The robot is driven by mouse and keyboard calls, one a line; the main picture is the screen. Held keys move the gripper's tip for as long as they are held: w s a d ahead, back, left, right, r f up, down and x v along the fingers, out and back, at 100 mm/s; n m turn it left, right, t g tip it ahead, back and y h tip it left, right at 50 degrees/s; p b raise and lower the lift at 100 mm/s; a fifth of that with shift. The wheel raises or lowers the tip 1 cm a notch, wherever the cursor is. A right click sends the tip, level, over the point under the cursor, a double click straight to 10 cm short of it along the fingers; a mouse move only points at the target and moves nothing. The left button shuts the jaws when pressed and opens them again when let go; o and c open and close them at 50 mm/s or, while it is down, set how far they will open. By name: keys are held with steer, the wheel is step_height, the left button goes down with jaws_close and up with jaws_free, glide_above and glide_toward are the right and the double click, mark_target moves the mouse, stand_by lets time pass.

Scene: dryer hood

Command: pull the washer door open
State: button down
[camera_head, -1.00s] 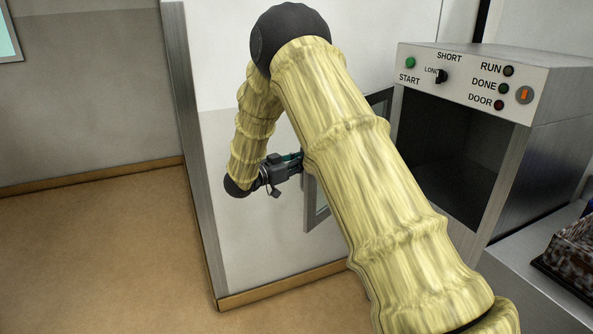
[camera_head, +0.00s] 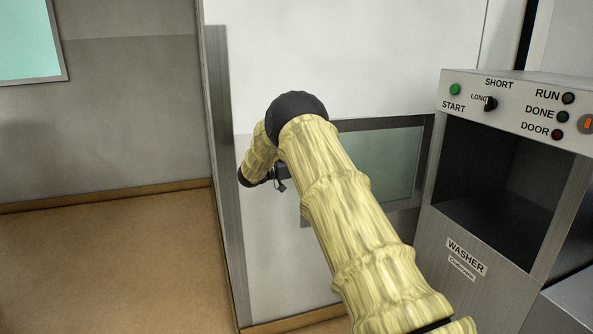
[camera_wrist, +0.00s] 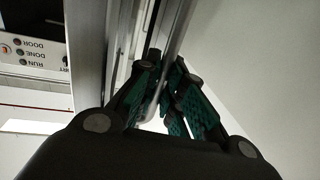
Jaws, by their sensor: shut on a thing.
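The washer (camera_head: 466,258) stands at the right, with its dark front opening (camera_head: 500,190) showing. Its door, a grey metal frame (camera_head: 418,185) around a glass pane (camera_head: 385,165), stands swung out to the left of the opening. My arm hides the door's lower left part. My gripper (camera_head: 283,178) is at the door's far left side, mostly behind my arm. In the wrist view, my gripper (camera_wrist: 170,100) has its green-padded fingers closed around a thin metal bar (camera_wrist: 178,40) at the door. I cannot tell whether this is the handle or the frame edge.
The control panel (camera_head: 520,108) with a green start button and several lamps is above the opening. A white wall panel with a metal edge strip (camera_head: 222,170) stands behind the door. Open brown floor (camera_head: 110,260) lies at the left.

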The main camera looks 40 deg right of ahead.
steer(key=shift+w+d, duration=0.3)
steer(key=shift+w, duration=0.2)
steer(key=c, duration=1.5)
jaws_free()
steer(key=shift+s+d, duration=0.1)
steer(key=shift+a, duration=0.2)
steer(key=v, duration=1.1)
steer(key=shift+w+a, duration=0.25)
steer(key=shift+a, duration=0.1)
steer(key=shift+f, duration=0.1)
